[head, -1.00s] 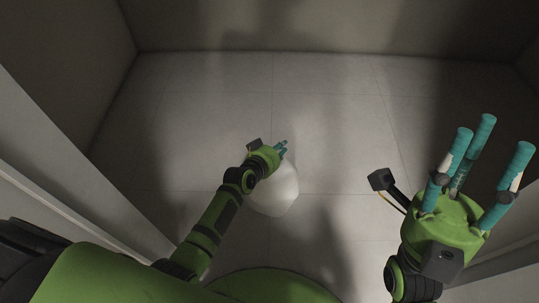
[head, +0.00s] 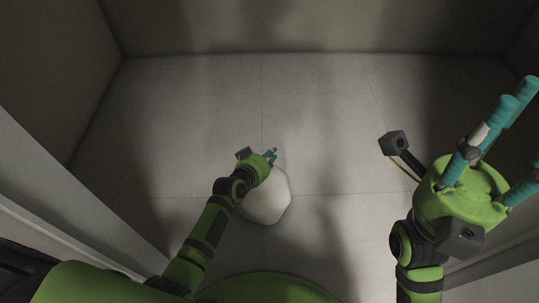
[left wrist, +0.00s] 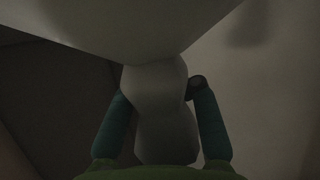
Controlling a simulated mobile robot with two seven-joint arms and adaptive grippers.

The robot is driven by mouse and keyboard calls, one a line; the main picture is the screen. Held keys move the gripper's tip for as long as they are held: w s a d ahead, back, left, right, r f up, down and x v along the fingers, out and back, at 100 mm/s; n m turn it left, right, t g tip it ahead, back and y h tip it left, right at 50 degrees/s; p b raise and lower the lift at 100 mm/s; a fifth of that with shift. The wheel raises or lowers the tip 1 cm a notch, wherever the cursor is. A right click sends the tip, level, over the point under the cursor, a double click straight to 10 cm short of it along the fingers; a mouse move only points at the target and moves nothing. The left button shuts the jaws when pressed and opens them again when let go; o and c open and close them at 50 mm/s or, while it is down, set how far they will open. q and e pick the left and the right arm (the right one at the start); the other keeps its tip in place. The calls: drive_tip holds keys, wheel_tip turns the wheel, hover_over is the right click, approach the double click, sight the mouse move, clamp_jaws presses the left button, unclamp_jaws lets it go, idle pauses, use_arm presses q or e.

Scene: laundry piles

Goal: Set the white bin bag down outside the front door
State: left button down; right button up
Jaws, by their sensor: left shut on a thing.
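The white bin bag (head: 267,198) is a pale rounded shape low in the middle of the head view, over the tiled floor. My left gripper (head: 271,156) is at its upper edge and shut on it. In the left wrist view the bag's narrow neck (left wrist: 155,85) runs between the teal fingers, and its wide body fills the top of the picture. I cannot tell whether the bag touches the floor. My right gripper (head: 509,130) is raised at the right of the head view, fingers spread, holding nothing I can see.
The tiled floor (head: 320,110) around the bag is clear. A plain wall (head: 310,28) closes the far side, and another wall (head: 70,80) stands at the left. Pale door-frame-like edges (head: 75,215) flank me at the lower left and right.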

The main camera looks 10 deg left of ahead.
use_arm(q)
drive_tip(key=c, duration=1)
unclamp_jaws()
drive_tip(key=shift+c, duration=0.2)
